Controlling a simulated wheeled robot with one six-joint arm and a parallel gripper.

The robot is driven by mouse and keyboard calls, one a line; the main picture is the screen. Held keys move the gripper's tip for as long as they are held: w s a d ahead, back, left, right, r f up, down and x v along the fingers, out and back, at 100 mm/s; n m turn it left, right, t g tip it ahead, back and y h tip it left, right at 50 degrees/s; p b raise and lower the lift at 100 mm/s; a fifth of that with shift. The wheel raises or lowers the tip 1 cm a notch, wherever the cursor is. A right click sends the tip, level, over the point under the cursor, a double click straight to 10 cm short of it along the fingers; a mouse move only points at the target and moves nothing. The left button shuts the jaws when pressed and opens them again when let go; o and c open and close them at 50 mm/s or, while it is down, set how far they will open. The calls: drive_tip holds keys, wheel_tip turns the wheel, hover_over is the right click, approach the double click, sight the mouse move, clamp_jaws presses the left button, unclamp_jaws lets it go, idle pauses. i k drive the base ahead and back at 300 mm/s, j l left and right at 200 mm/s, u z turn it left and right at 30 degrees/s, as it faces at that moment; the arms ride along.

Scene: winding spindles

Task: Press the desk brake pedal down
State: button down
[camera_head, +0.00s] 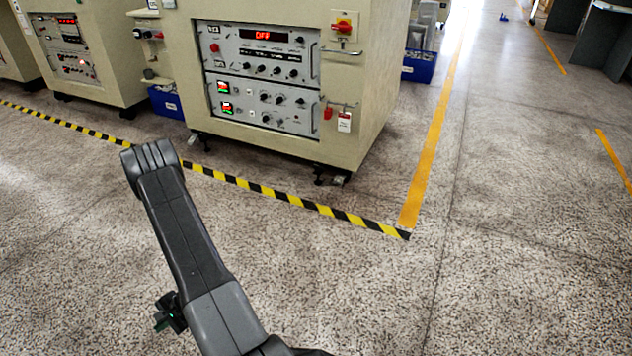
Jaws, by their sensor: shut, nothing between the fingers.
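A beige control desk (357,112) with panels of knobs and a red display stands on casters ahead of me. At its front right foot is a dark caster (322,178) with a small light tab (338,181), which looks like a brake pedal; its position is too small to tell. Another caster (199,141) is at the front left foot. My gripper (168,313) shows as a small dark shape with a green spot at the lower left, partly hidden by my arm. It is shut and empty, well apart from the desk and casters.
Yellow-and-black floor tape (290,198) runs in front of the desk and meets an orange line (424,175) on the right. Blue bins (166,103) (418,67) stand beside the desk. Another beige cabinet (108,70) is at the left. The speckled floor (520,250) at right is clear.

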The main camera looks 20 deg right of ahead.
sight(338, 179)
drive_tip(key=i+l+z, duration=0.1)
drive_tip(key=z, duration=0.3)
drive_tip(key=i+z, duration=0.25)
drive_tip(key=z, duration=0.15)
drive_tip(key=i+z, duration=0.2)
drive_tip(key=z, duration=0.2)
drive_tip(key=i+z, duration=0.2)
drive_tip(key=z, duration=0.2)
drive_tip(key=i+j+z, duration=0.15)
drive_tip(key=i+j, duration=0.3)
drive_tip(key=i, duration=0.2)
drive_tip(key=i+j+z, duration=0.2)
drive_tip(key=i+j, duration=0.3)
drive_tip(key=i, duration=0.15)
